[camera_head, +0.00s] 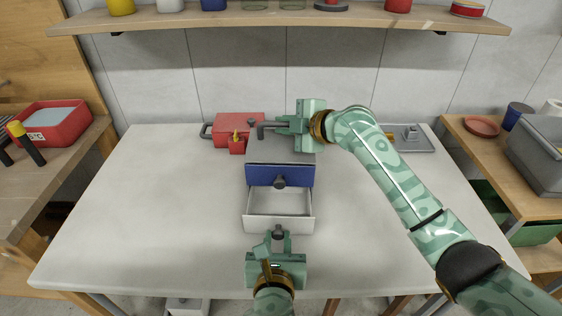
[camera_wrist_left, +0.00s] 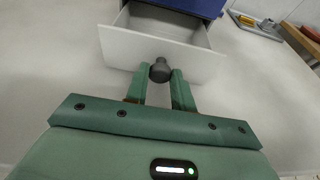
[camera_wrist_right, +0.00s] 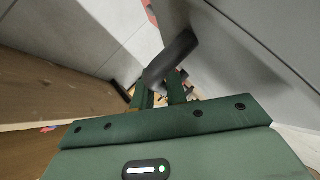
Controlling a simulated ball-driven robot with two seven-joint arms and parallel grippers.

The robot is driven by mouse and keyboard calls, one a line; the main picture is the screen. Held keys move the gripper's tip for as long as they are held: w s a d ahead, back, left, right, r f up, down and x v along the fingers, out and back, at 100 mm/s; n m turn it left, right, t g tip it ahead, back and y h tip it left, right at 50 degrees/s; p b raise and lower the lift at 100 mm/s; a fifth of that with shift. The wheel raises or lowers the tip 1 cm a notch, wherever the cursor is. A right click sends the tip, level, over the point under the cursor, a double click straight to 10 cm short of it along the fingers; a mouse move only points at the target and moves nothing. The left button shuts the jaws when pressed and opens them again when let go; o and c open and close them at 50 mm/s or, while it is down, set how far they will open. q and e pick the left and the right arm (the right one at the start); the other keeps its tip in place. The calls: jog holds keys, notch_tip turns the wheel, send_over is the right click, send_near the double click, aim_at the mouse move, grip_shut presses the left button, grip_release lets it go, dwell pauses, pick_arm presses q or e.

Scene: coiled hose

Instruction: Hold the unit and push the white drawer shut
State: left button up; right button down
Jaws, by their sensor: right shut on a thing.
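The unit (camera_head: 282,149) is a grey cabinet on the table with a blue drawer (camera_head: 262,175), shut, above the white drawer. The white drawer (camera_head: 280,224) is pulled out toward me and looks empty; its front (camera_wrist_left: 120,47) and dark round knob (camera_wrist_left: 160,70) show in the left wrist view. My left gripper (camera_head: 279,238) is just in front of it, fingers apart on either side of the knob; I cannot tell if they touch it. My right gripper (camera_head: 284,124) is shut on the dark bar handle (camera_wrist_right: 171,60) on top of the unit.
A red box (camera_head: 238,127) stands behind the unit at its left. A grey tray (camera_head: 412,140) lies at the table's back right. A shelf (camera_head: 280,19) with jars and tins runs above. The table is clear on both sides of the unit.

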aim_at(279, 210)
pick_arm(q)
jog(key=shift+w, duration=0.1)
pick_arm(e)
jog(key=shift+f, duration=0.1)
pick_arm(q)
jog(key=shift+w+d, duration=0.2)
jog(key=shift+w, duration=3.9)
jog(key=o, duration=0.8)
